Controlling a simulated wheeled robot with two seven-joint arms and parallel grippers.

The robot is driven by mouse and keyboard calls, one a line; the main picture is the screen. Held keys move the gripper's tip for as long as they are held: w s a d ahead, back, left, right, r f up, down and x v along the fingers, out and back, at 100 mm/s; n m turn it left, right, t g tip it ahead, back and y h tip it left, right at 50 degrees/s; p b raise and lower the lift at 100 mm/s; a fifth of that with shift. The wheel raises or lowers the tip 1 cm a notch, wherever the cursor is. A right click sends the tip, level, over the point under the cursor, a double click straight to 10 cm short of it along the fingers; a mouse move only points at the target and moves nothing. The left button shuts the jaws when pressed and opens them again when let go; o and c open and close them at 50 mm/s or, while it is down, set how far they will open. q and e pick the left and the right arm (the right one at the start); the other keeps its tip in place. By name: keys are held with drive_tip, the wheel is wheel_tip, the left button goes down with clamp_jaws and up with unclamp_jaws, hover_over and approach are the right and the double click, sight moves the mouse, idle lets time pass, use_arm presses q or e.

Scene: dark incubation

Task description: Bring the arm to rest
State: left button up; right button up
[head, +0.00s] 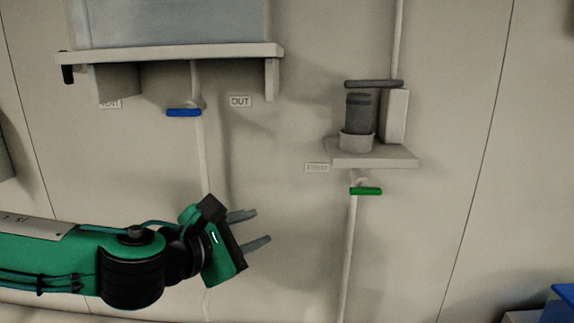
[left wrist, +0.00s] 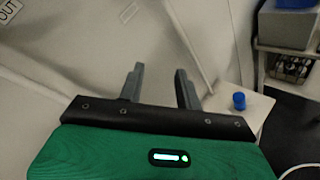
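My left arm (head: 75,258) comes in from the left in the head view, green with black joints. My left gripper (head: 256,228) is at its end, in front of the wall and below the blue valve handle. Its two grey fingers are apart with nothing between them. The left wrist view also shows the fingers (left wrist: 160,88) spread and empty, pointing away from the green gripper body. I cannot tell exactly how far the fingertips are from the wall. My right gripper is in neither view.
A shelf (head: 175,53) holds a large grey tank (head: 170,22); a blue handle (head: 184,113) hangs below. A small shelf (head: 375,158) carries a dark cylinder (head: 360,112) above a green handle (head: 366,191). A white table (left wrist: 244,106) bears a blue object (left wrist: 239,101).

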use_arm(q)
drive_tip(key=s+d+f+n+g+h, duration=0.2)
drive_tip(key=s+d+f+n, duration=0.5)
drive_tip(key=d+f+n, duration=0.5)
drive_tip(key=s+a+f+n+g+y, duration=0.1)
drive_tip(key=a+f+n+y, duration=0.2)
drive_tip(key=a+f+n, duration=0.85)
drive_tip(key=s+a+f+n+y, duration=0.2)
drive_tip(key=a+f+n+y, duration=0.3)
drive_tip(key=n, duration=1.1)
drive_tip(key=s+a+f+n+g+y, duration=0.3)
drive_tip(key=s+a+f+n+g, duration=0.3)
drive_tip(key=s+a+f+n, duration=0.7)
drive_tip(key=s+f+m+g+b, duration=0.1)
drive_tip(key=s+f+b, duration=0.15)
drive_tip(key=f, duration=1.85)
drive_tip(key=s+f+m+b, duration=0.2)
drive_tip(key=f+b, duration=0.2)
drive_tip(key=f, duration=1.7)
drive_tip(key=s+a+f+b, duration=0.1)
drive_tip(key=s+f+b, duration=0.1)
drive_tip(key=s+f, duration=0.7)
drive_tip(key=s+a+f+g+b, duration=0.1)
drive_tip(key=s+f+b, duration=0.2)
drive_tip(key=s+f, duration=0.6)
wheel_tip(320, 180, down, 5)
drive_tip(key=shift+a, duration=0.35)
